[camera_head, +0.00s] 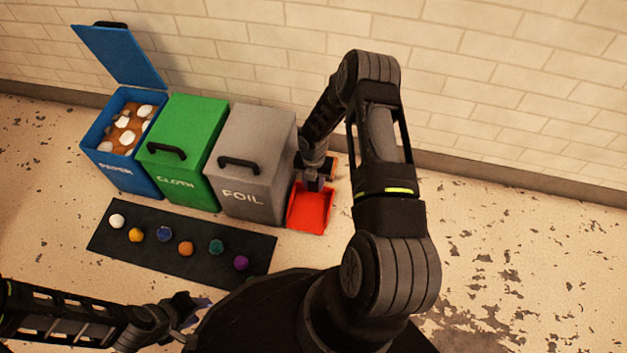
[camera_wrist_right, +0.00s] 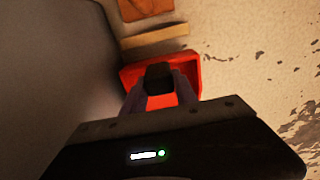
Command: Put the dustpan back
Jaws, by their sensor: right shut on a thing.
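The red dustpan (camera_head: 309,212) is on the right side of the grey FOIL bin, low by the floor. It also shows in the right wrist view (camera_wrist_right: 190,75). My right gripper (camera_head: 316,183) reaches down over it, and in the right wrist view its fingers (camera_wrist_right: 160,90) are shut on the dustpan's dark handle (camera_wrist_right: 158,72). Whether the pan touches the floor I cannot tell. My left gripper (camera_head: 190,308) is at the lower left, apart from everything; its finger gap is unclear.
Blue PAPER bin (camera_head: 119,175), lid open, green CLOTH bin (camera_head: 182,150) and grey FOIL bin (camera_head: 253,165) stand along the wall. A black mat (camera_head: 120,239) with several coloured balls lies before them. Behind the dustpan is a wooden-coloured piece (camera_wrist_right: 155,42). Floor at right is clear.

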